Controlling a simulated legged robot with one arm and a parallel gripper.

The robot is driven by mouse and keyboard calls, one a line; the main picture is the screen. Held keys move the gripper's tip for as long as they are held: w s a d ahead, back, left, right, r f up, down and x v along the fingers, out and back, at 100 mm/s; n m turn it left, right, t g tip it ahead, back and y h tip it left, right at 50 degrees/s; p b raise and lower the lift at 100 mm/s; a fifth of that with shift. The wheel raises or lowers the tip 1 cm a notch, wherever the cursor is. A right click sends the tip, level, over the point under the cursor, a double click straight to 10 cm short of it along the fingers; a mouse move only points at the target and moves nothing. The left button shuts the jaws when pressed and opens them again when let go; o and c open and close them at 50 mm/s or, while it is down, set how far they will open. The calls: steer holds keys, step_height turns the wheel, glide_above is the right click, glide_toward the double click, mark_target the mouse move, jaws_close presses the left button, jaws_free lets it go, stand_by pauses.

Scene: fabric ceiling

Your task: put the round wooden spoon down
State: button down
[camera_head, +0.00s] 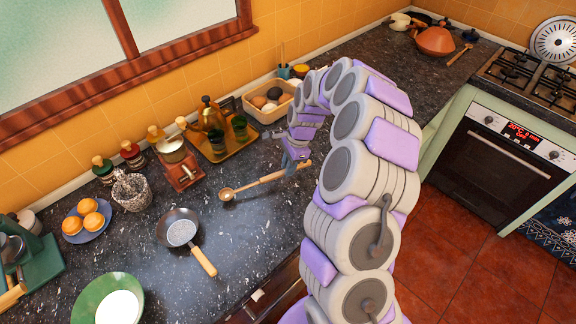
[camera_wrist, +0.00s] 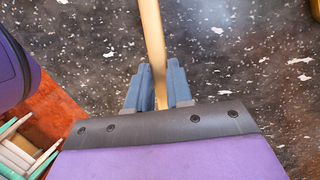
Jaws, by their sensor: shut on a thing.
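The round wooden spoon (camera_head: 245,187) is over the dark speckled counter (camera_head: 262,232), its bowl end to the left and its handle running right to my gripper (camera_head: 290,167). In the wrist view the spoon's handle (camera_wrist: 152,35) runs up from between the two blue-grey fingers of my gripper (camera_wrist: 159,72), which are shut on it. The spoon looks low and close to the counter; I cannot tell whether it touches. Its bowl is outside the wrist view.
A frying pan (camera_head: 181,233) is at the spoon's left front.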

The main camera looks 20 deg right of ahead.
steer(key=shift+d+f, duration=0.15)
steer(key=shift+f, duration=0.15)
steer(key=shift+a+f, duration=0.3)
steer(key=shift+a, duration=0.05)
steer(key=c, duration=1.4)
jaws_free()
steer(key=o, duration=0.4)
steer(key=shift+d, duration=0.25)
steer(key=shift+r, duration=0.1)
